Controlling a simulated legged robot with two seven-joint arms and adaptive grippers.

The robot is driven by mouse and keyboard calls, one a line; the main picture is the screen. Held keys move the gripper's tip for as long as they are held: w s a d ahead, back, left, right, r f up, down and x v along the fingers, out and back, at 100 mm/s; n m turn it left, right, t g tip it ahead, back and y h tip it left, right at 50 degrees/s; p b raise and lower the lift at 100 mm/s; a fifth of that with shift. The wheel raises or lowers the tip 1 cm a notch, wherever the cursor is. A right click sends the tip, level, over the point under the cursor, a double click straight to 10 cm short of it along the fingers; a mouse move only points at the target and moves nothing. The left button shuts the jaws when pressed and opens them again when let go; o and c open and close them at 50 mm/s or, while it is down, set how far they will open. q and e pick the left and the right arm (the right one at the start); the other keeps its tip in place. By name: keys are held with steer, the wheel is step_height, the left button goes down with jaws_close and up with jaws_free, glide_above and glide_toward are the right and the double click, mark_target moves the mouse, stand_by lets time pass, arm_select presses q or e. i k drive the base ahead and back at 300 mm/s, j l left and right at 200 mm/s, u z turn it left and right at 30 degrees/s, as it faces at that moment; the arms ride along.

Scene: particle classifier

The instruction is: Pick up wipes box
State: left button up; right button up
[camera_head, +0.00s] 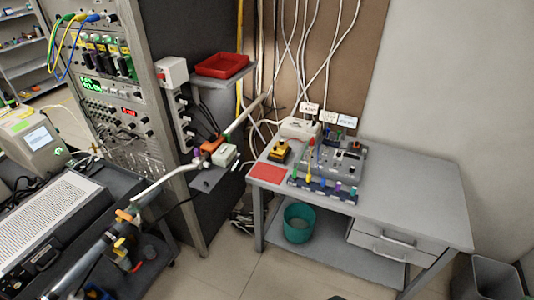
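I cannot pick out a wipes box with certainty. A white box-like object (300,128) lies at the back left of the grey table, behind the control panel (335,158), with cables close to it. A smaller pale box (223,155) sits beside the metal pipe at the left. Neither shows a readable label. I cannot make out either of my grippers in this view.
The grey table (412,190) is clear on its right side. A red pad (267,172) and a yellow-black button box (279,151) lie at its left. A teal bin (299,223) stands below. Equipment racks and a pipe (165,181) fill the left.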

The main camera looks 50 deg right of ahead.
mark_target(222, 157)
steer(key=z, duration=1.25)
steer(key=i+l, duration=0.15)
